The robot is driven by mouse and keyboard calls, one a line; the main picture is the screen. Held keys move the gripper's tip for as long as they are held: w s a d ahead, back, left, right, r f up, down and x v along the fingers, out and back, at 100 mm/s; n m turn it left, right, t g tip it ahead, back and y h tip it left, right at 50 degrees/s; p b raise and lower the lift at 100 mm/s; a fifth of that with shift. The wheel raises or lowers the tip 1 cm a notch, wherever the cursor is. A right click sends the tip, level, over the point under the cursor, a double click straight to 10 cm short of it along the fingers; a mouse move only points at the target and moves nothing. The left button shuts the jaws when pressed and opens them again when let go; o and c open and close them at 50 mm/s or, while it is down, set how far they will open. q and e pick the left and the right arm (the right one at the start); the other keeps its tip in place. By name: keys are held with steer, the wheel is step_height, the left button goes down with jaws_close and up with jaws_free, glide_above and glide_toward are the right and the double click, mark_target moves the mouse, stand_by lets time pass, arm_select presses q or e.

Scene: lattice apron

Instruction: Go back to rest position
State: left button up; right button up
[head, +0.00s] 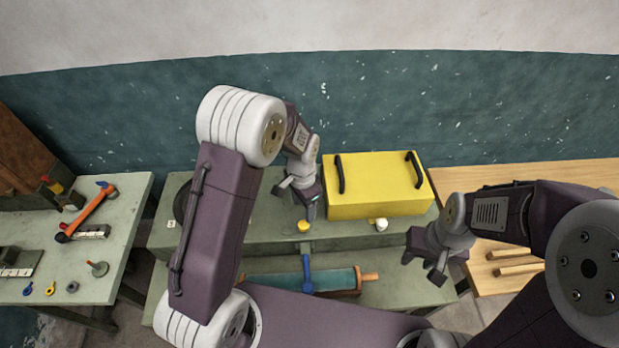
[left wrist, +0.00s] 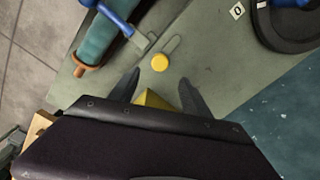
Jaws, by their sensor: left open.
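My left gripper (head: 298,201) is open and empty in the head view, above the green-grey bench and just left of the yellow box (head: 375,200). In the left wrist view its two fingers (left wrist: 160,88) are spread apart. A small round yellow knob (left wrist: 160,62) lies beyond the fingertips, and it also shows in the head view (head: 303,226). A bit of yellow shows between the finger bases. My right gripper (head: 425,268) hangs at the right end of the bench, with its fingers apart and nothing between them.
A teal cylinder (head: 335,280) with a blue handle lies on the lower bench level. A white knob (head: 381,224) is by the box. A side table (head: 125,200) at left holds an orange-handled tool (head: 88,209). A wooden table (head: 560,176) stands at right, under my right arm.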

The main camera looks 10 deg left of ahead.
arm_select(q)
steer(key=s+a+r+n+t+b, duration=0.1)
steer(key=a+r+n+t+b, duration=0.1)
steer(key=a+r+b, duration=0.15)
steer(key=s+a+f+n+b, duration=0.1)
steer(key=s+a+n, duration=0.1)
steer(key=s+n, duration=0.5)
steer(key=s, duration=0.5)
steer(key=shift+a+f+g+b, duration=0.25)
steer(key=shift+f+g+b, duration=0.05)
steer(key=shift+g+b, duration=0.1)
steer(key=shift+s, duration=0.15)
